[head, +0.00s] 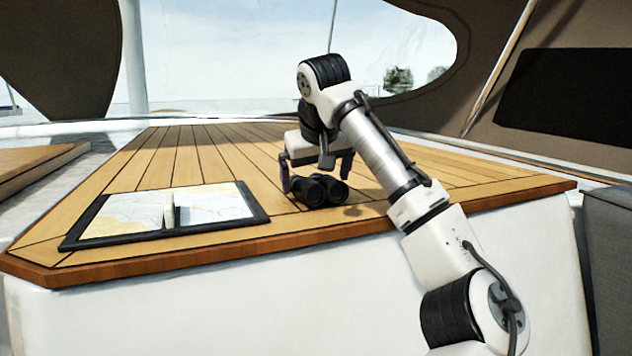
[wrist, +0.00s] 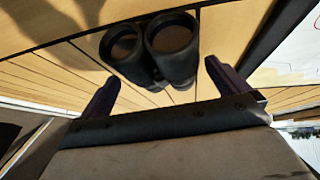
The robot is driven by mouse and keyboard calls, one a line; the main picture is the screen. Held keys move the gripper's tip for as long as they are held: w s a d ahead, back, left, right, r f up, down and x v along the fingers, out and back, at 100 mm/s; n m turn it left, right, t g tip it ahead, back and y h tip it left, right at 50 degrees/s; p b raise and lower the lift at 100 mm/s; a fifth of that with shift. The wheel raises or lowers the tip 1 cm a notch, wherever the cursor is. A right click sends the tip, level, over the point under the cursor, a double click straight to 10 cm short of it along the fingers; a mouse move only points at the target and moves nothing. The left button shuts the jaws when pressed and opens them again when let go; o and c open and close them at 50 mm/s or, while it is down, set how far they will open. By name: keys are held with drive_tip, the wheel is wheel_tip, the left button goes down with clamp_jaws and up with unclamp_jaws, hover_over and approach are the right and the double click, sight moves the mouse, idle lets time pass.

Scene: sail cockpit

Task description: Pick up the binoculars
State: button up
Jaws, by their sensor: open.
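The black binoculars (head: 318,190) rest on the wooden deck table, with their two round lenses facing the head camera. In the wrist view the binoculars (wrist: 153,48) lie just beyond and between my fingertips. My gripper (head: 316,178) hangs above and around them, with one finger to the left and one to the right. In the wrist view my gripper (wrist: 160,72) is open and both fingers are apart from the binoculars. Nothing is held. Part of the binoculars' top is hidden by my gripper in the head view.
The table's front edge is close to the binoculars. The planks behind and to the right are clear.

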drive_tip(key=shift+w+f, duration=0.3)
drive_tip(key=shift+f, duration=0.3)
drive_tip(key=shift+r, duration=0.1)
drive_tip(key=c, duration=1.2)
drive_tip(key=shift+c, duration=0.2)
wheel_tip(320, 180, up, 10)
